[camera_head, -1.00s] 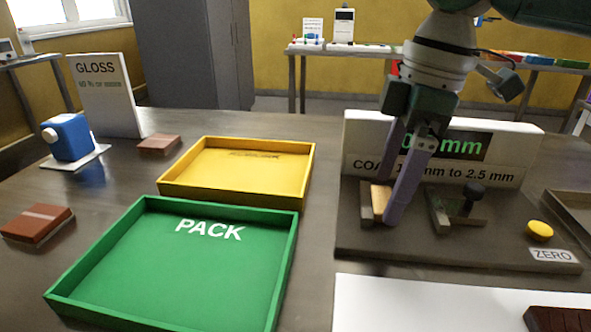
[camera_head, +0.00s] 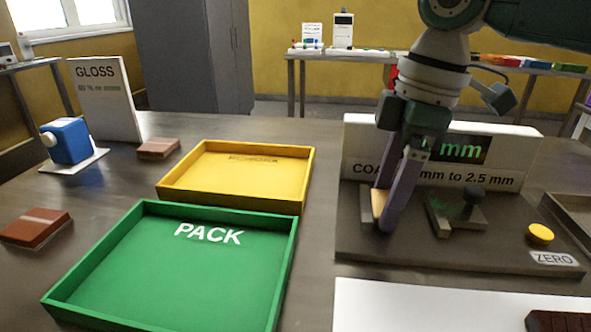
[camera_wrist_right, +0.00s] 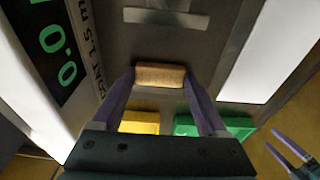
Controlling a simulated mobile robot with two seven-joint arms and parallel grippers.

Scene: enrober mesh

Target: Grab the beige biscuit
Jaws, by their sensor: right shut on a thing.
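The beige biscuit (camera_head: 378,203) is between the fingertips of my right gripper (camera_head: 384,212), which is shut on it. In the right wrist view the biscuit (camera_wrist_right: 160,75) lies crosswise between the two purple fingers. It is low over the dark gauge base (camera_head: 355,245); I cannot tell whether it still touches it. A finger covers part of it in the head view. My left gripper (camera_wrist_right: 273,140) shows only at the lower right of the wrist view, with its fingers apart and empty.
The gauge's display panel (camera_head: 357,150) stands close behind my right gripper. A grey bracket with a black knob (camera_head: 474,196) and a yellow button (camera_head: 540,233) are to its right. The green PACK tray (camera_head: 170,270) and yellow tray (camera_head: 237,200) stand left, empty.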

